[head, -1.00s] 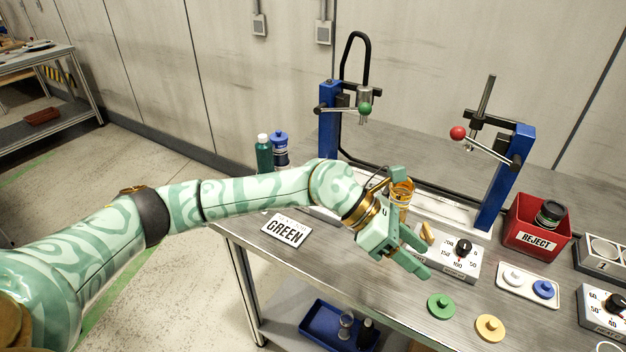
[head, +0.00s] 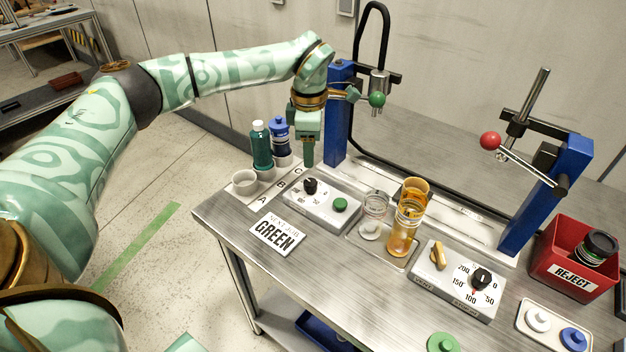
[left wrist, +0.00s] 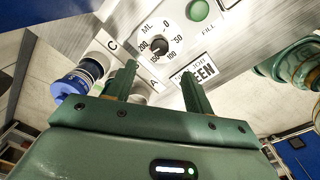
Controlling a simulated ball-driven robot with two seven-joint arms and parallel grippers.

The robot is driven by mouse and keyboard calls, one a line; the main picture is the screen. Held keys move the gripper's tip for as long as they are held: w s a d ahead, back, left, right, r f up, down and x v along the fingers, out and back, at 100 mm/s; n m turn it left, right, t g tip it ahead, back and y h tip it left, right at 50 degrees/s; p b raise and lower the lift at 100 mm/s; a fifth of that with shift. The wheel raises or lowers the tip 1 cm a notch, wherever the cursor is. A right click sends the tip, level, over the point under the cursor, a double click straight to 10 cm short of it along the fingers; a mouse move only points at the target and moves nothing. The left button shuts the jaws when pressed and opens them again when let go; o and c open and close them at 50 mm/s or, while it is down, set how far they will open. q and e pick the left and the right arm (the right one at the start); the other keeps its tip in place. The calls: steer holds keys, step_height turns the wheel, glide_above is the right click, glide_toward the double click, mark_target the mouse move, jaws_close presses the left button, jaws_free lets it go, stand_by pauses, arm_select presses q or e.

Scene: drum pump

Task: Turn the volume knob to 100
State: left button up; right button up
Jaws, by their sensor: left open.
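The volume knob (head: 310,186) is a black dial on a grey-white panel (head: 335,212) with a green button (head: 340,205). In the left wrist view the knob (left wrist: 158,46) sits under "ML" in a ring of numbers from 0 to 200. I cannot clearly read its pointer. My left gripper (head: 307,160) points down just behind the panel, apart from the knob. In the left wrist view the left gripper (left wrist: 158,72) has its two fingers spread with nothing between them, and the knob shows beyond the fingertips. My right gripper is out of view.
Green (head: 261,146) and blue (head: 280,138) bottles stand left of the gripper. A blue press post (head: 338,115) rises close to its right. An amber container (head: 405,228) and a second dial panel (head: 455,285) stand to the right. A "GREEN" card (head: 277,235) lies in front.

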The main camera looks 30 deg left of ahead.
mark_target(310, 182)
arm_select(q)
step_height(310, 182, down, 9)
steer(key=shift+w+f+b, duration=0.15)
steer(key=shift+b, duration=1)
steer(key=shift+f, duration=0.4)
steer(key=c, duration=1)
